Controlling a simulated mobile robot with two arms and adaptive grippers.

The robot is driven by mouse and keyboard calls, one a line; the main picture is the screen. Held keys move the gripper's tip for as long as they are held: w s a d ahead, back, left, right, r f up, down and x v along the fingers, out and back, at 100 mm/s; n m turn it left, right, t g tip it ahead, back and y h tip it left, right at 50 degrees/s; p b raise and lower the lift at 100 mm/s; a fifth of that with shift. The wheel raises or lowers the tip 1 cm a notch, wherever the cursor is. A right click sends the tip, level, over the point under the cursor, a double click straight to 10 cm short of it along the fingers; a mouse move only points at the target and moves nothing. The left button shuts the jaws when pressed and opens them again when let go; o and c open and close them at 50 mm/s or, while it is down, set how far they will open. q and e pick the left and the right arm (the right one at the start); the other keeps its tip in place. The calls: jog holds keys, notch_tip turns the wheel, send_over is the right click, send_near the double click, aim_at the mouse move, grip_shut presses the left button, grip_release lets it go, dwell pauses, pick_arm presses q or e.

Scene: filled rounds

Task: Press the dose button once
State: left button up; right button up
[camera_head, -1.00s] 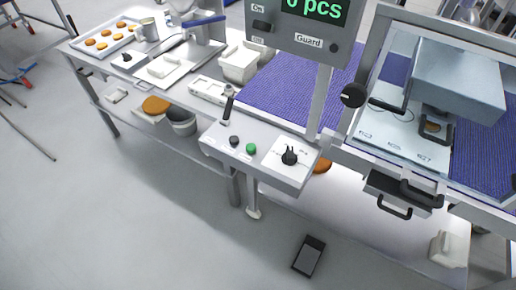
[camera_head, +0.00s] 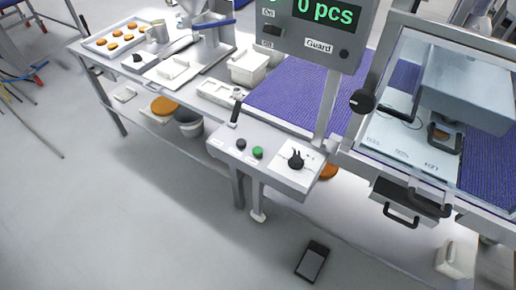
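A sloped control panel (camera_head: 268,165) stands at the front of the line. It carries a black round button (camera_head: 241,144), a green round button (camera_head: 257,152) and a black rotary knob (camera_head: 296,160) on a white plate. A black-handled lever (camera_head: 236,112) rises at its left. The labels there are too small to read, so I cannot tell which control is the dose button. A depositing machine with a metal hopper (camera_head: 203,8) stands at the upper left, with a small black knob (camera_head: 137,57) near it. Neither of my grippers is in view.
A display (camera_head: 322,22) reads "0 pcs" above a "Guard" label. A purple belt (camera_head: 295,92) runs behind the panel to a clear-guarded press (camera_head: 465,90). A tray of orange rounds (camera_head: 108,46) sits at the far left.

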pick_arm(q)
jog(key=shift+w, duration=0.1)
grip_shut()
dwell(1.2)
